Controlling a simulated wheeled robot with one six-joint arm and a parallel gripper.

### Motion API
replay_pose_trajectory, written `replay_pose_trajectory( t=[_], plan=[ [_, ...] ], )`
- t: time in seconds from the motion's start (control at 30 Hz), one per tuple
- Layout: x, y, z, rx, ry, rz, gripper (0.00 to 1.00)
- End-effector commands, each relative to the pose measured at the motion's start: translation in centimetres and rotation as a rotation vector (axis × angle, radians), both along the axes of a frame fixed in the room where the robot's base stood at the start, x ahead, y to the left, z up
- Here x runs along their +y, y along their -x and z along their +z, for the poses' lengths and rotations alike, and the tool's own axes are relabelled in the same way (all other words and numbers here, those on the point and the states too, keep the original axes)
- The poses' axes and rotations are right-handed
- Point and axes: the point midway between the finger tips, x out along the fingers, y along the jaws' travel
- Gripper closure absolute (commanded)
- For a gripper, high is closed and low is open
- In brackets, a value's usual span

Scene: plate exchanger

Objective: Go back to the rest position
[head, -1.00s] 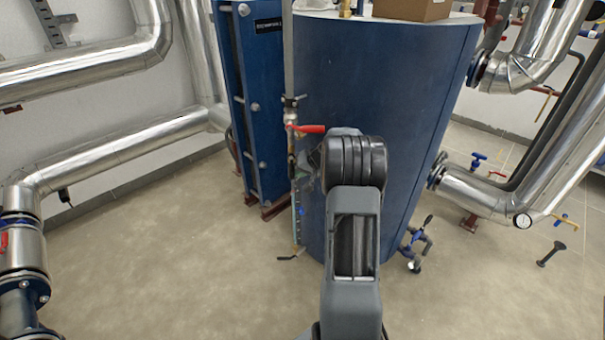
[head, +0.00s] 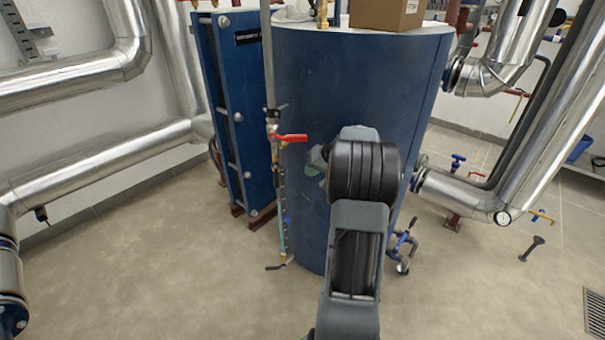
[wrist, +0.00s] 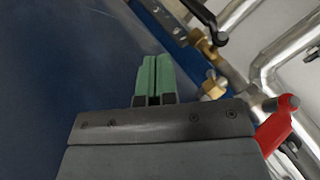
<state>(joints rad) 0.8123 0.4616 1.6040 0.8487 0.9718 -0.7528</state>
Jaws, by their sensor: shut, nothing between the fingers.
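My gripper (wrist: 153,80) shows in the wrist view with its two green fingers shut together and nothing between them. The blue cylindrical tank (head: 335,75) fills the left of the wrist view (wrist: 60,70), beside the fingers. In the head view my raised arm stands in front of the tank and hides most of the gripper. The red-handled valve (head: 291,138) on the thin vertical pipe is left of my arm. Its red handle also shows at the lower right of the wrist view (wrist: 274,134), close to the gripper body. I cannot tell whether they touch.
The blue plate exchanger (head: 235,120) stands left of the tank. Silver insulated pipes (head: 90,165) run along the left wall and the right side (head: 460,195). A small blue-handled valve (head: 402,245) sits low by the tank. The floor (head: 160,270) at the front left is clear.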

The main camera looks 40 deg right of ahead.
Motion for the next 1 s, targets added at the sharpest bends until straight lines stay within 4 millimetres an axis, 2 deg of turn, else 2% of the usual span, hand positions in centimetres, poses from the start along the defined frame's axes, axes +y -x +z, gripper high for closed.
replay_pose_trajectory(
  t=[0.2, 0.8, 0.87, 0.93, 1.0],
  plan=[
    [-0.2, 0.7, 0.9, 0.0, -0.001, 0.001, 1.0],
    [-0.1, 0.7, 1.1, 0.001, 0.0, 0.004, 1.0],
    [0.4, 0.7, 1.7, 0.006, 0.003, 0.01, 1.0],
    [1.9, 0.6, 3.1, 0.021, 0.011, 0.03, 1.0],
    [4.4, 0.8, 5.4, 0.048, 0.025, 0.062, 1.0]
  ],
)
